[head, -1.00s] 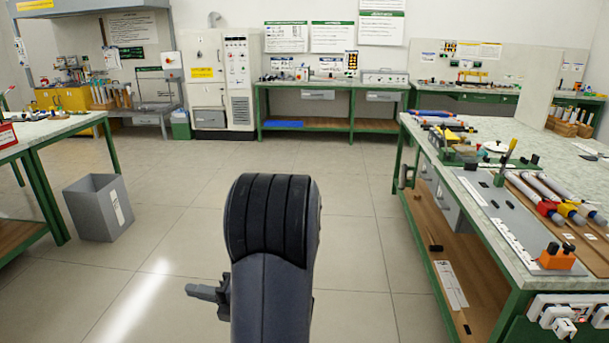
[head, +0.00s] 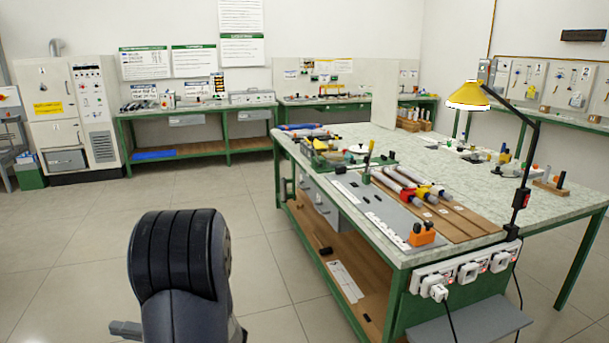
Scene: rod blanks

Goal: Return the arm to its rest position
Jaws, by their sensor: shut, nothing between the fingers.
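My arm stands folded in the lower left of the head view, its dark ribbed joint turned toward the camera. A small grey end part of my gripper (head: 125,328) sticks out to the left, low beside the arm link. It is shut, with nothing held, and most of it is hidden behind the arm or below the frame edge. It is over open floor, apart from the benches.
A green-framed workbench (head: 470,225) with rods, a grey mat and an orange block fills the right. A yellow lamp (head: 468,96) and sockets (head: 467,270) are at its near end. A cabinet (head: 70,115) and back bench (head: 200,152) stand behind. Floor (head: 80,240) is clear at left.

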